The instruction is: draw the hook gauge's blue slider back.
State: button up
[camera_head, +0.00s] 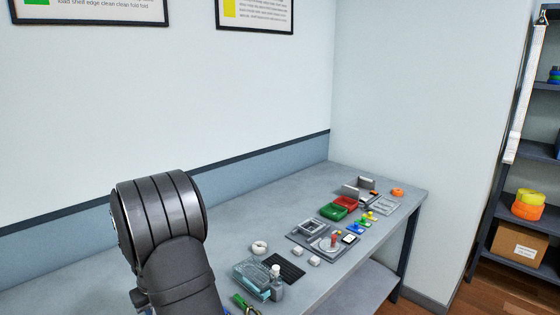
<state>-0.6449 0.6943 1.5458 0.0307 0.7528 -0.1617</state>
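I cannot pick out the hook gauge or its blue slider for certain. A small blue piece (354,229) lies on the grey bench (215,217), beside small green and yellow pieces, but it is too small to tell what it is. My arm fills the lower left of the head view and hides the part of the bench behind it. My gripper does not show in the head view.
A clear box (249,279), a bottle (276,284) and a black mat (285,268) are nearer. Shelving stands right.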

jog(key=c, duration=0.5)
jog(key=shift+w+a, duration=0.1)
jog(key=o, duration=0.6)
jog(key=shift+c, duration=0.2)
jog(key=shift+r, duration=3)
